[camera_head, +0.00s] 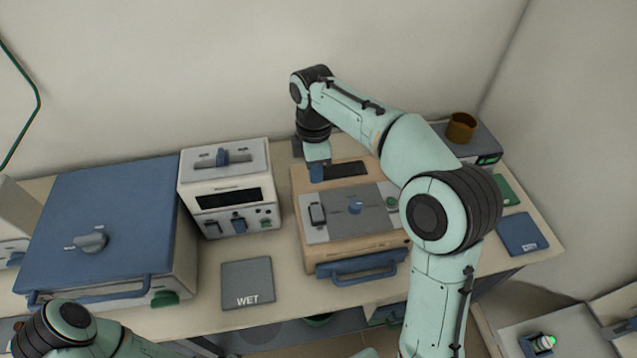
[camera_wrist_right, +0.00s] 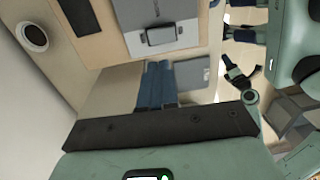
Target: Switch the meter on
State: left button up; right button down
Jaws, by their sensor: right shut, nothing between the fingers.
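A white box (camera_head: 230,195) with a dark display, switches on its front and a handle on top looks like a meter; its display is dark. In the right wrist view, the shut fingers (camera_wrist_right: 158,85) show near the rocker switch (camera_wrist_right: 161,35).
A large blue-lidded box (camera_head: 110,215) stands at left. A grey WET mat (camera_head: 247,282) lies in front of the white box. A grey device (camera_head: 470,143) carrying a brown cup (camera_head: 461,127) and a blue pad (camera_head: 522,233) are at right. My right arm covers part of the bench.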

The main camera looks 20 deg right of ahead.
aim_at(319, 218)
pick_arm(q)
jog(key=shift+w+d+r, duration=0.1)
jog(key=shift+w+r, duration=0.35)
jog(key=shift+w, duration=0.15)
pick_arm(e)
jog(key=r, duration=0.2)
jog(key=shift+w+d+r, duration=0.2)
jog(key=shift+w+r, duration=0.05)
jog(key=shift+r, duration=0.05)
pick_arm(q)
jog(key=shift+s, duration=0.1)
pick_arm(e)
jog(key=shift+s, duration=0.1)
